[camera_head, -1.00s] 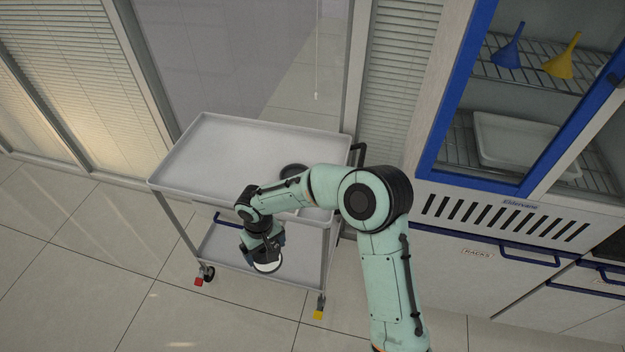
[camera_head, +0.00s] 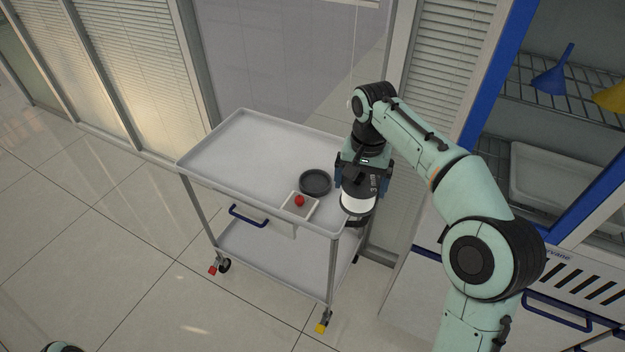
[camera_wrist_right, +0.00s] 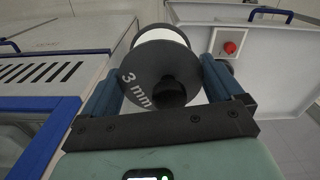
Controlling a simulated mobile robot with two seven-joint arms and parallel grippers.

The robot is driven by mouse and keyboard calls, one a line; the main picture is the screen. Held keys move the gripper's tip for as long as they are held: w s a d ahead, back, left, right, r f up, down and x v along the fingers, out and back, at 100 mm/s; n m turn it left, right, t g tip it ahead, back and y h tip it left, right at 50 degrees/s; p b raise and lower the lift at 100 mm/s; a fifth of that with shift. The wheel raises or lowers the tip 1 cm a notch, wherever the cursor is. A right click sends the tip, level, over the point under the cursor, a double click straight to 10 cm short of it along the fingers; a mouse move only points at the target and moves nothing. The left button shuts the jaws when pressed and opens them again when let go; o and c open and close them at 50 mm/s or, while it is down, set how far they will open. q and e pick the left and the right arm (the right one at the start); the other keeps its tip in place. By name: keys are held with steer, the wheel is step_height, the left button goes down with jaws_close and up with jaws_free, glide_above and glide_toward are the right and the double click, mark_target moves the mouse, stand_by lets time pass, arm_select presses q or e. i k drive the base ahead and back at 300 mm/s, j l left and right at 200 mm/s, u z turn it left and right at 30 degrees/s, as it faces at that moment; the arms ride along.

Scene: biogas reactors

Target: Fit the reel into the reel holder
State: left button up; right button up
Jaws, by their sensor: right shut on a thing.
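The reel (camera_head: 357,204) has black flanges and a white winding. In the right wrist view the reel (camera_wrist_right: 150,72) shows its dark flange, marked "3 mm", and a dark hub. My right gripper (camera_head: 362,182) is shut on the reel, with one finger on each side, and holds it by the right front corner of the grey cart. A dark round dish (camera_head: 315,182) and a white square piece with a red knob (camera_head: 300,201) are at the cart's right end, left of the reel. I cannot tell which of them, if either, is the reel holder. My left gripper is out of view.
The two-level grey cart (camera_head: 235,150) has a raised rim, and most of its top is bare. A blue-framed cabinet (camera_head: 487,85) with funnels stands at the right. Blinds and glass panels are behind the cart. The tiled floor at left is clear.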

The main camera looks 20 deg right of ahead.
mark_target(315, 182)
steer(key=i, duration=0.85)
